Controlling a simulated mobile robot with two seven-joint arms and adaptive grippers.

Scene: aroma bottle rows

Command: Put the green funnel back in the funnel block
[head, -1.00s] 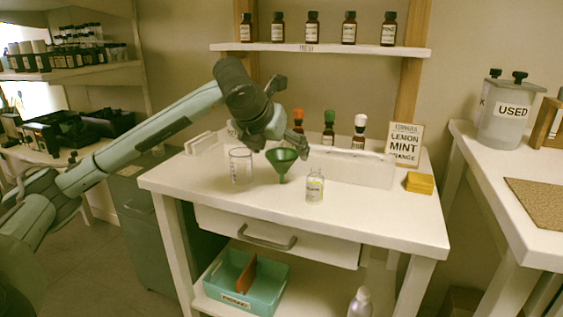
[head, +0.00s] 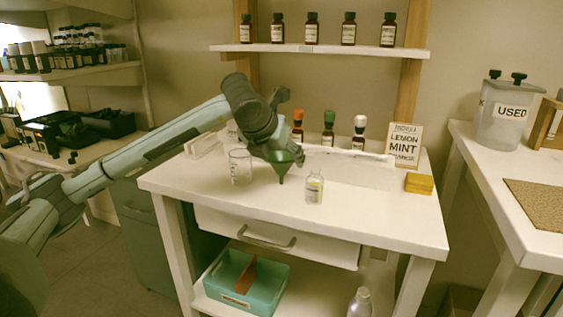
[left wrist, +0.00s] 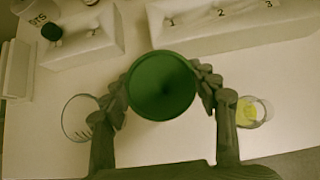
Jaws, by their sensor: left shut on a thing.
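The green funnel (head: 282,167) is upright over the white table, stem down, between the glass beaker and the small bottle. My left gripper (head: 285,157) is shut on its cone. In the left wrist view the funnel's round mouth (left wrist: 162,86) shows between the two fingers of my left gripper (left wrist: 163,84). I cannot tell how far the stem tip is above the table. A white block (left wrist: 85,43) at the upper left of the left wrist view may be the funnel block; in the head view my arm mostly hides that area. My right gripper is not in view.
A glass beaker (head: 240,167) stands left of the funnel, and a small labelled bottle (head: 314,188) stands right of it. Behind is a long white numbered rack (left wrist: 225,18) and bottles with orange, green and white caps. A yellow block (head: 419,183) lies at the right.

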